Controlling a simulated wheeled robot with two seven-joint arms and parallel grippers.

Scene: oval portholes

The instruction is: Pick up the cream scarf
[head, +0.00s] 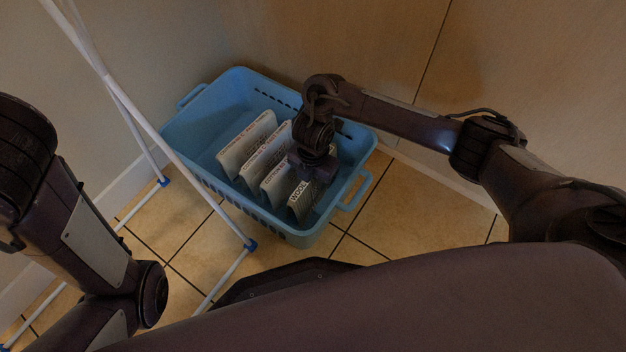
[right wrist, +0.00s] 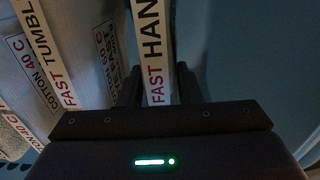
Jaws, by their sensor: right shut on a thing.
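Several pale folded cloths with printed label strips stand on edge in a row in a blue basket (head: 188,141). The rightmost cloth (head: 300,203) has a label reading "WOOL". It looks cream or off-white, but the dim light and similar shades leave it unclear which cloth is the scarf. My right gripper (head: 314,168) reaches down into the basket at this end of the row. In the right wrist view, its fingers (right wrist: 159,92) are shut on a cloth whose strip (right wrist: 152,45) reads "FAST HAN…". The fingertips are hidden in the head view. My left gripper is out of view.
Other labelled cloths (head: 246,141) stand close beside, to the left in the basket. The basket walls surround the gripper. A white rack leg (head: 150,128) crosses in front of the basket. A wooden panel (head: 375,45) rises behind. Tiled floor (head: 385,215) is clear to the right.

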